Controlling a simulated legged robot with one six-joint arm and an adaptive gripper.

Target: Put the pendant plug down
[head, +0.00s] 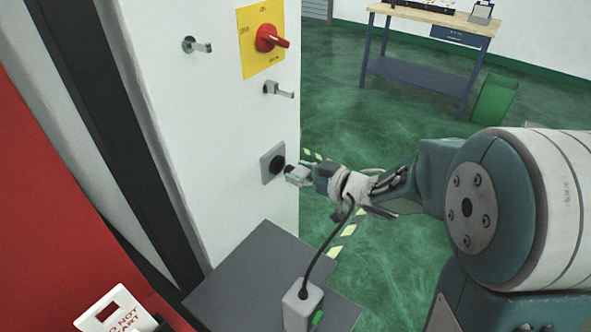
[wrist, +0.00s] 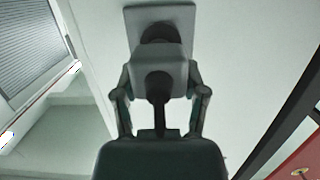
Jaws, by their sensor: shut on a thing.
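My gripper (head: 305,176) is shut on the pendant plug (wrist: 146,64), a light grey block with a black cable coming out of its back. The plug sits between the two fingers in the wrist view. A grey square socket plate (head: 267,167) with a round black middle is on the white cabinet face (head: 215,120), just in front of the plug. In the wrist view the plate (wrist: 180,16) shows right behind the plug. I cannot tell whether the plug touches the socket or stands slightly apart. The cable runs down from my gripper to a light grey box (head: 302,305).
The box stands on a dark grey shelf (head: 225,290) below. Two metal hooks (head: 197,46) (head: 278,90) and a red rotary switch (head: 268,38) on a yellow plate jut from the cabinet. A red panel (head: 50,210) is at left.

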